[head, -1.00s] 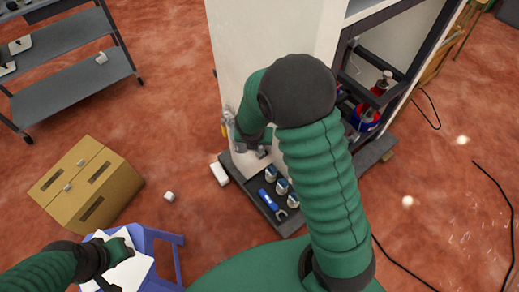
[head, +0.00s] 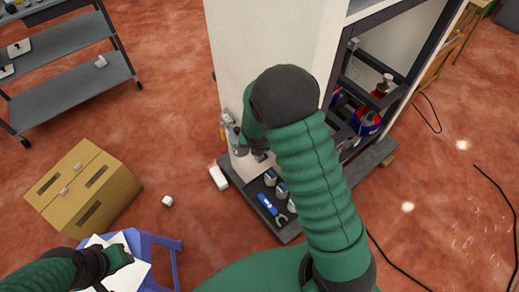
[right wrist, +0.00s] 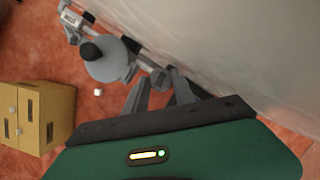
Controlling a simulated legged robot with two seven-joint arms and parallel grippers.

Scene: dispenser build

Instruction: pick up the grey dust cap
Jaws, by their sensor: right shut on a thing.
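The grey dust cap (right wrist: 159,79) appears as a small grey knob at the end of a pipe fitting by the pale cabinet wall. My right gripper (right wrist: 160,84) is around it, one finger on each side, shut on it. The cap still seems in line with the pipe; I cannot tell whether it is attached. In the head view my right gripper (head: 260,155) is low beside the cabinet, partly hidden by my arm. My left gripper (head: 125,256) is over a white sheet (head: 101,240) on a blue stool (head: 168,243); its fingers are unclear.
A grey round housing (right wrist: 108,61) hangs on the pipe close to my right fingers. A dark tray (head: 287,233) with metal cups and a blue wrench (head: 267,202) lies below. A cardboard box (head: 92,190) stands left. A black cable (head: 495,188) lies on the floor.

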